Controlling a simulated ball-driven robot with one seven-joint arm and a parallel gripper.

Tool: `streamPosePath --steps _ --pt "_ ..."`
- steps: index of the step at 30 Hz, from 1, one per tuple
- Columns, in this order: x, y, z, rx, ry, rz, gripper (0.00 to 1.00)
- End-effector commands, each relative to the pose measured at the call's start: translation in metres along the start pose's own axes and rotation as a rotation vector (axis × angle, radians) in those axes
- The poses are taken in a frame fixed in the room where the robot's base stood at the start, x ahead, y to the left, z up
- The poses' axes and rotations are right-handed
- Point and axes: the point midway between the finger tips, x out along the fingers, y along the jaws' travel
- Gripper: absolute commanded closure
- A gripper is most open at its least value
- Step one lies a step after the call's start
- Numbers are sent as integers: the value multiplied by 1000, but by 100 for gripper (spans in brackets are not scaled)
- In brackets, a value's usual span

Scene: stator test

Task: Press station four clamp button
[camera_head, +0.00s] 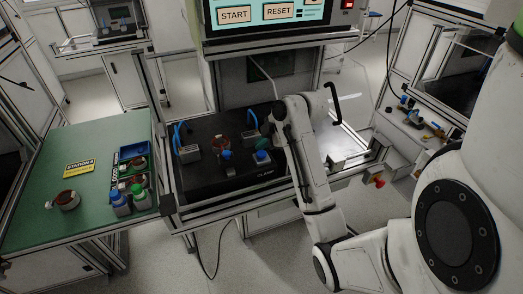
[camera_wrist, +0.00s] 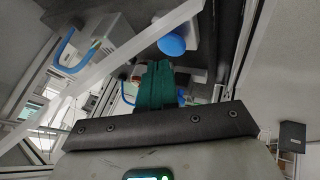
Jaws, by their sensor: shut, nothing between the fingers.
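In the head view, a small grey box with a domed blue button (camera_head: 262,156) stands on the black station plate, with the word CLAMP printed in front of it. In the wrist view, a round blue button (camera_wrist: 172,45) shows just beyond my fingertips. My gripper (camera_wrist: 155,66) has dark teal fingers that are shut and empty. They point toward the button; a gap shows in the picture, and I cannot tell its depth. In the head view my arm reaches over the right side of the plate and partly hides the gripper.
Another blue-topped part (camera_head: 226,155) and a copper-coloured stator (camera_head: 220,143) stand left of the button. Blue handles (camera_head: 178,136) rise at the plate's left. A START/RESET screen (camera_head: 258,14) hangs above. A green table (camera_head: 105,135) with a yellow station sign (camera_head: 79,168) and bottles is at left.

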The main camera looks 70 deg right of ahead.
Motion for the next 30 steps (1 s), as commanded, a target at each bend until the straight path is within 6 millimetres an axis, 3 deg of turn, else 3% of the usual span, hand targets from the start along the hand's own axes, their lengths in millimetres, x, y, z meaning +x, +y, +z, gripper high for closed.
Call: streamPosePath --steps 12,30 --pt "-4 2 -2 -1 0 1 100" --pt "-42 23 -23 -1 0 1 100"
